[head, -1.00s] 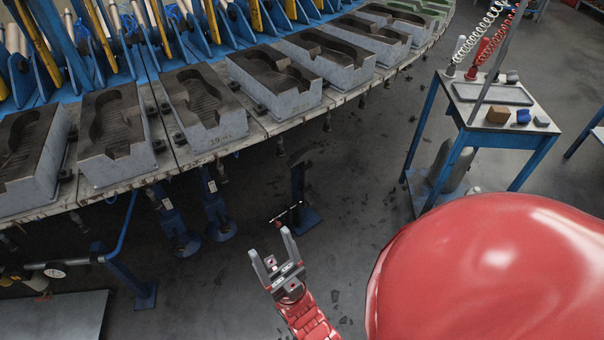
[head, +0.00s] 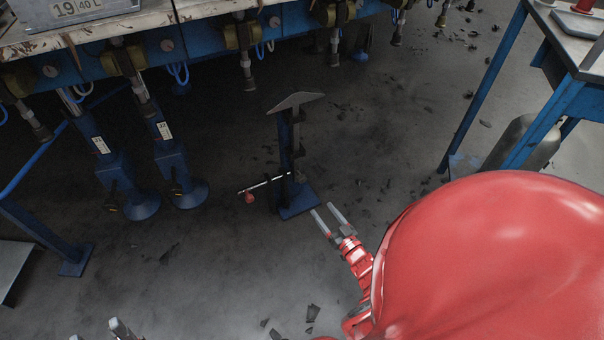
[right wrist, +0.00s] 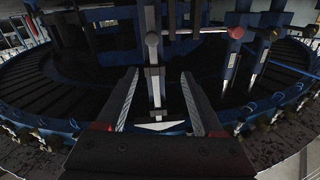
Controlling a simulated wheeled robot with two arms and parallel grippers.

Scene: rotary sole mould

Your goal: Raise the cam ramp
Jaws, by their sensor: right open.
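The cam ramp (head: 297,102) is a grey plate with a sloped edge on top of a blue post (head: 286,150) standing on the floor beside the mould table. A pale lever with a red knob (head: 250,198) sticks out left from the post's lower part. My right gripper (head: 323,208) is open and empty, right of the post's foot in the head view. In the right wrist view its open fingers (right wrist: 160,74) flank a pale upright piece, with a reddish knob (right wrist: 152,38) beyond; contact cannot be told. My left gripper (head: 98,333) shows only separated fingertips at the bottom edge.
The mould table's edge (head: 215,30), with hanging fittings, runs across the top. Two blue pedestals (head: 120,170) stand left of the ramp post. A blue-legged bench (head: 545,125) and grey cylinder (head: 520,143) are at right. Bare floor with debris lies between.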

